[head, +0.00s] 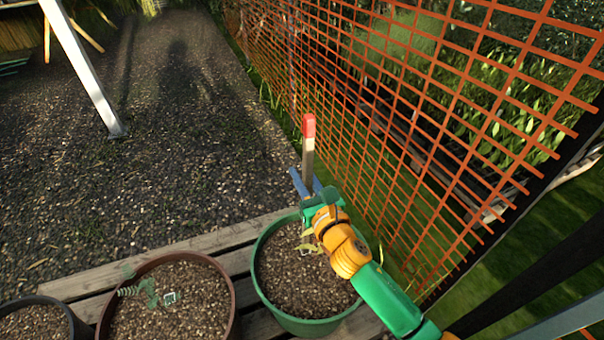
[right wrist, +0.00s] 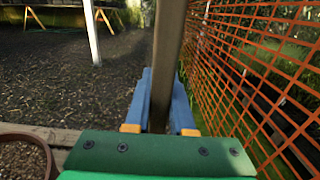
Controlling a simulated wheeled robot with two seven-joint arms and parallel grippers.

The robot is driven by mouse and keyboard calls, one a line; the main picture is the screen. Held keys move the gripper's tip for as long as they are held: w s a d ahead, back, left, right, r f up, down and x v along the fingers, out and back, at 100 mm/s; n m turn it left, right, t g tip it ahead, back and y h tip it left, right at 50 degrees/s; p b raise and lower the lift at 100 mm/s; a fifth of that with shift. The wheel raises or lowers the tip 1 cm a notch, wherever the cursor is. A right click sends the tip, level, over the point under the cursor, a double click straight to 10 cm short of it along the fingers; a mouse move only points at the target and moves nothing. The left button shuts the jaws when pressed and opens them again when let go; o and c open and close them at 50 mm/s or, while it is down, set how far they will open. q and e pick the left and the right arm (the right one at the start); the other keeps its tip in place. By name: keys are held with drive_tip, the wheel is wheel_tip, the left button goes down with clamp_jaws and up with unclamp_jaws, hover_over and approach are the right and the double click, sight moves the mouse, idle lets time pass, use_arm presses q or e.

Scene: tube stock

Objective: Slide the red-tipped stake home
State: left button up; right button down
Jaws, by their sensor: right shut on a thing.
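The red-tipped stake (head: 308,146) stands roughly upright, with a red top and a pale band below it. My right gripper (head: 306,184) is shut on the stake, above the green pot (head: 262,283). In the right wrist view the stake (right wrist: 168,55) rises between the two blue fingers of the gripper (right wrist: 160,108). The stake's lower end is hidden behind the gripper, so I cannot tell whether it touches anything. My left gripper is not in view.
An orange mesh fence (head: 400,110) runs close along the right side. The pots stand on grey wooden planks (head: 235,262). A black pot (head: 72,320) is at the lower left. A pale slanted post (head: 85,75) stands farther off. Open gravel (head: 150,180) lies beyond the planks.

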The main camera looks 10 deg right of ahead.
drive_tip(key=shift+f+b, duration=0.4)
drive_tip(key=shift+f, duration=0.4)
wheel_tip(320, 180, down, 3)
drive_tip(key=shift+r+b, duration=0.1)
drive_tip(key=shift+b, duration=1.1)
